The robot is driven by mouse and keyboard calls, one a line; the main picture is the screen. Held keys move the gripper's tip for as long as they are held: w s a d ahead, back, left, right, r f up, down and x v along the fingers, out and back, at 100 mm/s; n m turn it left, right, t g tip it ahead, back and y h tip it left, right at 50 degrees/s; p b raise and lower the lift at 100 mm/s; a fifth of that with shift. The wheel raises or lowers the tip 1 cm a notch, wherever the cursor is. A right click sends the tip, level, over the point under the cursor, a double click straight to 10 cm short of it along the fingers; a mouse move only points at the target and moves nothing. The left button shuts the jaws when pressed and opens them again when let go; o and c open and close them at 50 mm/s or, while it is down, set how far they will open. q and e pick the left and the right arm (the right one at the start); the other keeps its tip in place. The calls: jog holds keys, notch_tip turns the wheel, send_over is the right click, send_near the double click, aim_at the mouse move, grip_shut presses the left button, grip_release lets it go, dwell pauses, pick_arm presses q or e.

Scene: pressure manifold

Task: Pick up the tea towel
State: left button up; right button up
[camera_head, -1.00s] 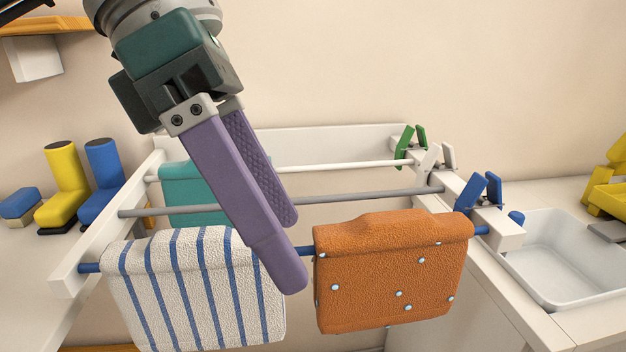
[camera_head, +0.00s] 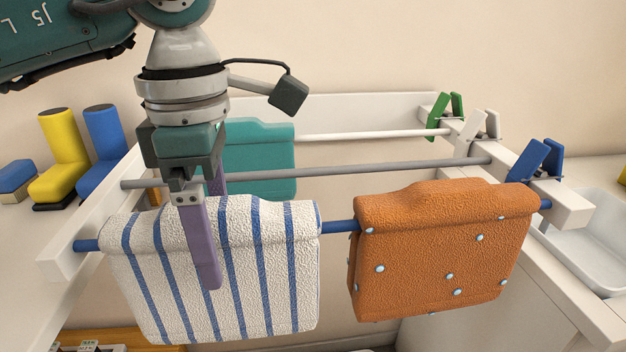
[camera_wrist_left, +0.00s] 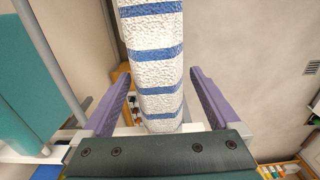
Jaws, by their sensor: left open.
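The tea towel, white with blue stripes (camera_head: 280,270), hangs folded over the front blue rail (camera_head: 338,226) at its left part. My left gripper (camera_head: 212,238) points down over the towel's upper edge, with one purple finger in front and the other behind, its lower part hidden by the towel. In the left wrist view the striped towel (camera_wrist_left: 155,70) runs between the two spread fingers (camera_wrist_left: 160,95), with a gap on both sides. The jaws are open and hold nothing. My right gripper is not in view.
An orange dotted cloth (camera_head: 435,250) hangs on the same rail to the right. A teal cloth (camera_head: 262,160) hangs on the back rail. Pegs stand on the rack's right side: green (camera_head: 440,108), white (camera_head: 478,130), blue (camera_head: 530,160). Yellow and blue boots (camera_head: 60,155) stand left.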

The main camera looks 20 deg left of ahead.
pick_arm(q)
jog(key=shift+f, duration=0.45)
jog(key=shift+c, duration=0.2)
jog(key=c, duration=1.5)
jog(key=shift+o, duration=0.2)
jog(key=shift+r, duration=0.1)
notch_tip(320, 180, up, 11)
jog(key=shift+w+r, duration=0.1)
jog(key=shift+r, duration=0.1)
notch_tip(320, 180, up, 8)
jog(key=p, duration=0.3)
notch_tip(320, 180, up, 18)
jog(key=p, duration=1.7)
send_over(210, 203)
jog(key=shift+f+b, duration=0.1)
jog(key=shift+b, duration=0.4)
